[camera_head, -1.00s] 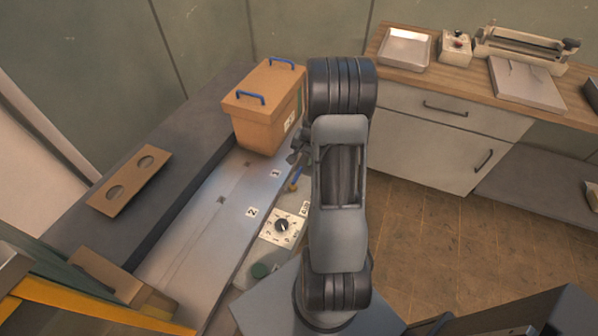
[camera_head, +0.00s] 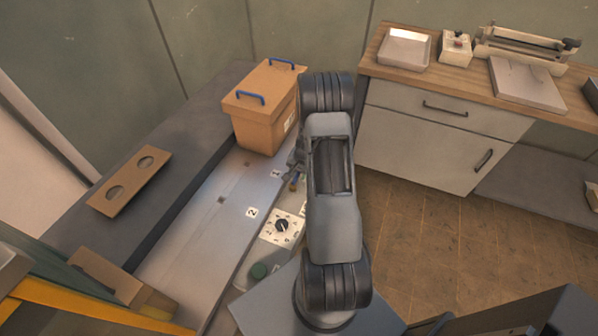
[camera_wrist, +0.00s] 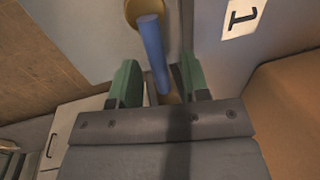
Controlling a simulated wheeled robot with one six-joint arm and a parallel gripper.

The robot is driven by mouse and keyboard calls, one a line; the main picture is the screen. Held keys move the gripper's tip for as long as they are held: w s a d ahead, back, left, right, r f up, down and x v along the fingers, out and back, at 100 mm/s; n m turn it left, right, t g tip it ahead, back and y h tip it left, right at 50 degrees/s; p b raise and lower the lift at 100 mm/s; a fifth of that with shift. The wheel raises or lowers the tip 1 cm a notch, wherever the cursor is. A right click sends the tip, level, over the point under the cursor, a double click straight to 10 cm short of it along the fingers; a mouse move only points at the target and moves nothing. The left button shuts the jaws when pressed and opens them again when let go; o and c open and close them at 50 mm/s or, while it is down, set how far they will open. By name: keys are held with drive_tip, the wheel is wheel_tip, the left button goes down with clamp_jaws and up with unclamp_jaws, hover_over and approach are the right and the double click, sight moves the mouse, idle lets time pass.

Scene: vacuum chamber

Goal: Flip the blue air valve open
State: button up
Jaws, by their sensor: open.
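The blue air valve handle (camera_wrist: 153,48) is a rod in the wrist view, running from a brass-coloured round fitting (camera_wrist: 132,12) down between my fingers. My gripper (camera_wrist: 158,84) is open, with one green finger on each side of the handle. I cannot tell whether either finger touches it. In the head view my gripper (camera_head: 294,165) is at the panel's edge beside the box. The brass part of the valve (camera_head: 293,185) shows just below it, and the blue handle is mostly hidden there.
A brown box with blue handles (camera_head: 262,120) stands close to my gripper.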

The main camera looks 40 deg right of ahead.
drive_tip(key=shift+c, duration=0.4)
clamp_jaws()
